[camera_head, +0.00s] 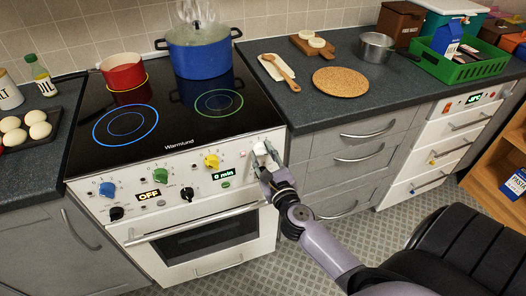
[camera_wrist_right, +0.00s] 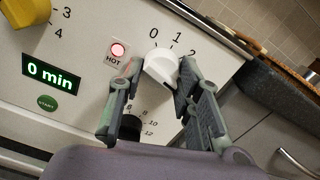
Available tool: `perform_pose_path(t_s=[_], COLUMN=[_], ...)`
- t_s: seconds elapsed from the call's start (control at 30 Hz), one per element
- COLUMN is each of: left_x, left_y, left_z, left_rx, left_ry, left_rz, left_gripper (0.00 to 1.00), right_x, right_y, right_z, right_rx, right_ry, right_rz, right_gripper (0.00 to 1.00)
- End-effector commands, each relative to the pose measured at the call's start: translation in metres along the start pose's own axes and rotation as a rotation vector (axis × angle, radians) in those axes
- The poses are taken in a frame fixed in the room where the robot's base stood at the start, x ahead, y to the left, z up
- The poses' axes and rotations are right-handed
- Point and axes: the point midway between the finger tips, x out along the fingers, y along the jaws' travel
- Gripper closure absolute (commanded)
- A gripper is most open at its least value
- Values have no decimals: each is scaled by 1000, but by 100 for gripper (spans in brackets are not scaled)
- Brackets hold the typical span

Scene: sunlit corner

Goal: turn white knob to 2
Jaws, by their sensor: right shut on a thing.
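The white knob (camera_head: 258,149) is at the right end of the stove's front panel. In the right wrist view the white knob (camera_wrist_right: 160,64) sits below the printed marks 0, 1 and 2. My right gripper (camera_head: 265,166) is at the knob. In the right wrist view the fingers of my right gripper (camera_wrist_right: 158,72) are on either side of the knob, shut on it. The mark that the knob points at cannot be told clearly. The left gripper is not in view.
A lit red HOT lamp (camera_wrist_right: 117,50) and a yellow knob (camera_wrist_right: 27,12) are left of the white knob. A black knob (camera_wrist_right: 130,127) is below it, partly behind a finger. A blue pot (camera_head: 200,55) and a red pan (camera_head: 122,72) stand on the cooktop.

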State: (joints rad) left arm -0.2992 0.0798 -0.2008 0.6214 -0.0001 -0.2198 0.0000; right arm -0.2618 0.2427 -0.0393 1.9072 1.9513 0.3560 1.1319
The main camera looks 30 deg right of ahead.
Motion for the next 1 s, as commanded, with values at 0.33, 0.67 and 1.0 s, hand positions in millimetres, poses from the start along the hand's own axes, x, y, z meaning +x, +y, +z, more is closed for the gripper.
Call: perform_pose_path(t_s=[0.33, 0.67, 1.0], left_x=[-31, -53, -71], left_y=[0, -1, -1], left_z=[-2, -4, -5], left_rx=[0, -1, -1], left_ry=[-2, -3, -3], left_rz=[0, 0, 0], left_gripper=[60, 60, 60], right_x=[0, 1, 1], right_y=[-2, -2, -2], right_z=[4, 5, 5], right_rx=[-332, -646, -927], right_ry=[0, -2, -2], right_rz=[0, -2, -2], right_gripper=[96, 96, 96])
